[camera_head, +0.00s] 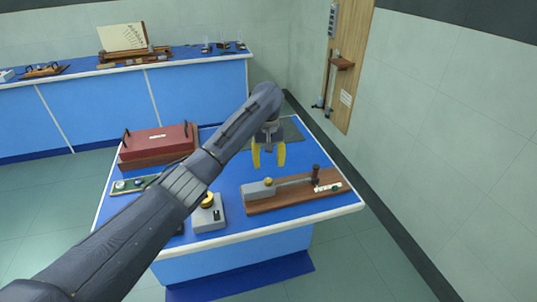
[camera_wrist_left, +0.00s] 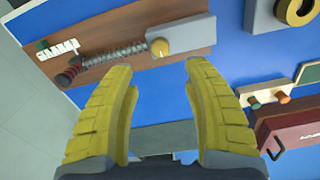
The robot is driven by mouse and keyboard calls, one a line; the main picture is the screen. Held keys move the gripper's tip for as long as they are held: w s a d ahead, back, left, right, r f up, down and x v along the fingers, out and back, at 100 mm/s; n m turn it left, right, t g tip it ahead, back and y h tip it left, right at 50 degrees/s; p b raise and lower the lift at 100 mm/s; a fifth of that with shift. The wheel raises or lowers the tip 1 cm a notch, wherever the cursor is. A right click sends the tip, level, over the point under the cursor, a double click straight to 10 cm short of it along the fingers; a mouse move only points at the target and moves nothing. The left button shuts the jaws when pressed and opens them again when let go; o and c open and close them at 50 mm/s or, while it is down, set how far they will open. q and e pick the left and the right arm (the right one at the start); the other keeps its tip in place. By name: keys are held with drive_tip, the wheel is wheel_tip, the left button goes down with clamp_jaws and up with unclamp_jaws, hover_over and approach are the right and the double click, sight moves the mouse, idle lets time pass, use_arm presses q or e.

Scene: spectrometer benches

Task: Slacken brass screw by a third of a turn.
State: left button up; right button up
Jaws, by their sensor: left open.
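The brass screw (camera_head: 268,182) is a small round yellow head on a grey block at the left end of a wooden-based apparatus (camera_head: 296,199). The brass screw also shows in the left wrist view (camera_wrist_left: 160,47), just beyond the fingertips. A ribbed rod runs from the block to a dark upright part near a white scale. My left gripper (camera_head: 269,159) is open and empty, its yellow fingers pointing down above and behind the screw. In the left wrist view my left gripper (camera_wrist_left: 160,68) has its fingers wide apart, with the screw apart from both.
A red case (camera_head: 157,143) and a narrow green board (camera_head: 129,185) lie further left. A dark mat (camera_head: 289,131) lies at the back. A wooden wall board (camera_head: 345,80) hangs behind.

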use_arm(q)
drive_tip(key=shift+r, duration=1.55)
drive_tip(key=shift+r, duration=0.1)
wheel_tip(320, 180, up, 5)
drive_tip(key=m, duration=1.9)
hover_over(269, 180)
wheel_tip(269, 180, down, 17)
drive_tip(key=shift+f, duration=0.2)
